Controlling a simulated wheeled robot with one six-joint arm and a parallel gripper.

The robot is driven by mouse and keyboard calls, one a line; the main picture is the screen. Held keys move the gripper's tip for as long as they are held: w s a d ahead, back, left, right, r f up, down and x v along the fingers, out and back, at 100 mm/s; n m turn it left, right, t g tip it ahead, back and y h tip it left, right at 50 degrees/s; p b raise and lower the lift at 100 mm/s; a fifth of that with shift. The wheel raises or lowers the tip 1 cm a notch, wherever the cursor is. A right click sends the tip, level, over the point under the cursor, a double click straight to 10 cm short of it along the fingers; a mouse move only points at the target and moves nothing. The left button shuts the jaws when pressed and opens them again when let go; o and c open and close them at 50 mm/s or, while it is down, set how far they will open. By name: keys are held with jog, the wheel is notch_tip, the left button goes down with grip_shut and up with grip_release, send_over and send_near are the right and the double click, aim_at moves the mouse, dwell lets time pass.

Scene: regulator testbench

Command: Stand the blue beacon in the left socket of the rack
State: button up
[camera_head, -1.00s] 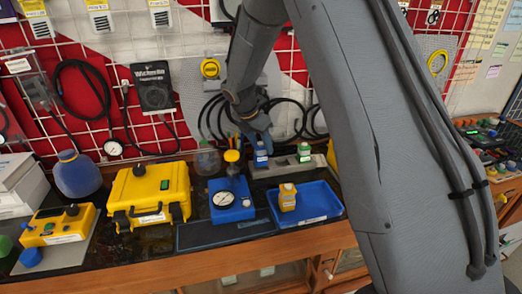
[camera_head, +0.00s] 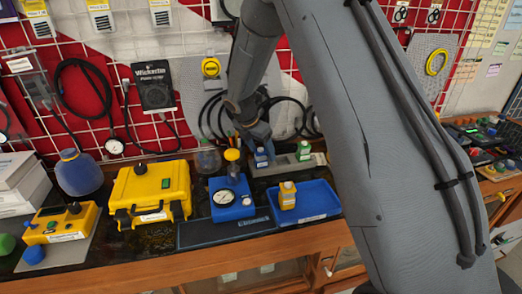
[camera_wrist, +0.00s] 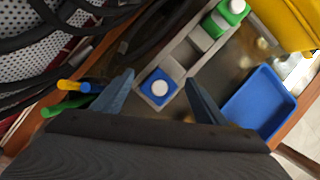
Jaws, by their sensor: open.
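The blue beacon (camera_head: 262,158), with a white top, stands upright at the left end of the grey rack (camera_head: 285,167), in its left socket as far as I can see. In the wrist view, the blue beacon (camera_wrist: 158,86) is seen from above at the near end of the rack (camera_wrist: 177,72). My gripper (camera_wrist: 161,88) is open, one finger on each side of the beacon, with visible gaps. In the head view, my gripper (camera_head: 260,139) is just above and behind the beacon. A green beacon (camera_head: 304,151) stands at the rack's right end; the middle socket looks empty.
A blue tray (camera_head: 320,198) holding a yellow bottle (camera_head: 287,196) is in front of the rack. A blue gauge unit (camera_head: 232,204) and a yellow case (camera_head: 150,194) stand to the left. Black cables (camera_head: 285,108) hang on the wall behind.

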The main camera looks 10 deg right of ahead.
jog(key=b+v, duration=0.4)
jog(key=v, duration=0.7)
jog(key=s+d+f+m+y, duration=0.1)
jog(key=s+f+m, duration=0.2)
jog(key=s+m, duration=0.9)
jog(key=s+d+f+m+g+y, duration=0.1)
jog(key=s+d+f+m+y, duration=0.1)
jog(key=s+m, duration=1.1)
jog(key=s+f, duration=0.1)
jog(key=s, duration=0.2)
jog(key=shift+s+y, duration=0.3)
jog(key=shift+s, duration=0.05)
jog(key=shift+d, duration=0.15)
jog(key=shift+f+b, duration=0.4)
jog(key=shift+f, duration=0.3)
